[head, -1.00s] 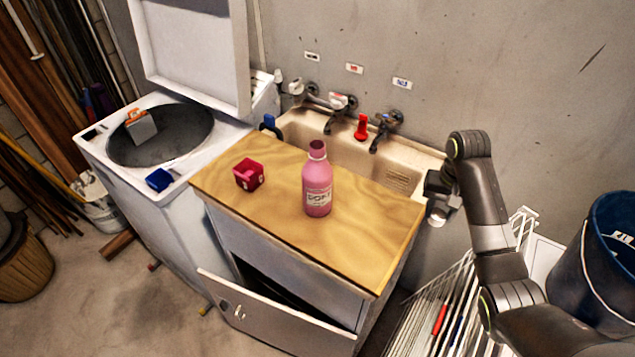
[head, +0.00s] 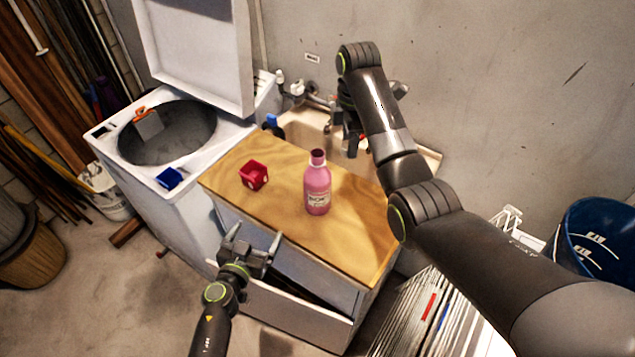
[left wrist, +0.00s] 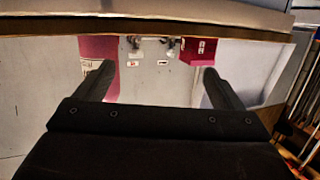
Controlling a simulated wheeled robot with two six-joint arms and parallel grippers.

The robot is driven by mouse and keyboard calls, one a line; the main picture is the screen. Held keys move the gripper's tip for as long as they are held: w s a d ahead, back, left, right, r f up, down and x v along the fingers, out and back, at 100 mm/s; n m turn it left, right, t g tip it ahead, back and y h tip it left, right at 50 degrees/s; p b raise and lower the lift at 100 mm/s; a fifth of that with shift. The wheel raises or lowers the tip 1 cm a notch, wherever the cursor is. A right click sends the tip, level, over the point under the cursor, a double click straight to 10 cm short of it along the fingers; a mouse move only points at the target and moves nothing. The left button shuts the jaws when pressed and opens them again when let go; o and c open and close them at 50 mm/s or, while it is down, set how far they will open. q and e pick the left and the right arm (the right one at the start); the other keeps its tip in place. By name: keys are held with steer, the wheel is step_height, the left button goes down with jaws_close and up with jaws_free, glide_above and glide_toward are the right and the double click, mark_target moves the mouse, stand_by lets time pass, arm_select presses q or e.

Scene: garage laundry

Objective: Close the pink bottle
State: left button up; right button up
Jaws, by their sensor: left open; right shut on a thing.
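The pink bottle (head: 317,189) stands upright on the wooden worktop (head: 345,250). Its dark mouth shows at the top, with no cap on it. My left gripper (head: 254,240) is open and empty in front of the worktop's front edge, left of the bottle and apart from it. In the left wrist view, which looks upside down, the pink bottle (left wrist: 98,52) shows at the left behind one finger. My right gripper (head: 350,138) is by the sink, behind the bottle and to its right. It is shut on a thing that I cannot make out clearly.
A red box (head: 254,176) sits on the worktop left of the bottle. The open washer (head: 130,180) stands at the left with a blue box (head: 170,178) on its edge. A blue bucket (head: 595,240) is at the right.

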mark_target(317, 187)
steer(key=a+r+n+p, duration=0.1)
steer(key=a+r+n, duration=0.2)
steer(key=a+r+n+p, duration=0.1)
steer(key=a+r+n, duration=0.2)
steer(key=n, duration=0.1)
steer(key=shift+s+a, duration=0.15)
steer(key=shift+a, duration=0.15)
arm_select(q)
steer(key=w+d+r+m+g+h, duration=0.2)
steer(key=d+r+m+g+h, duration=0.1)
steer(key=d+r, duration=0.5)
steer(key=shift+w+d+h, duration=0.15)
steer(key=shift+d+h, duration=0.3)
steer(key=shift+h, duration=0.15)
arm_select(e)
steer(key=shift+a+r+n, duration=0.2)
steer(key=shift+a+n, duration=0.15)
steer(key=shift+n, duration=0.25)
arm_select(q)
steer(key=shift+x, duration=6.05)
steer(key=shift+a+f, duration=0.1)
steer(key=shift+f, duration=0.05)
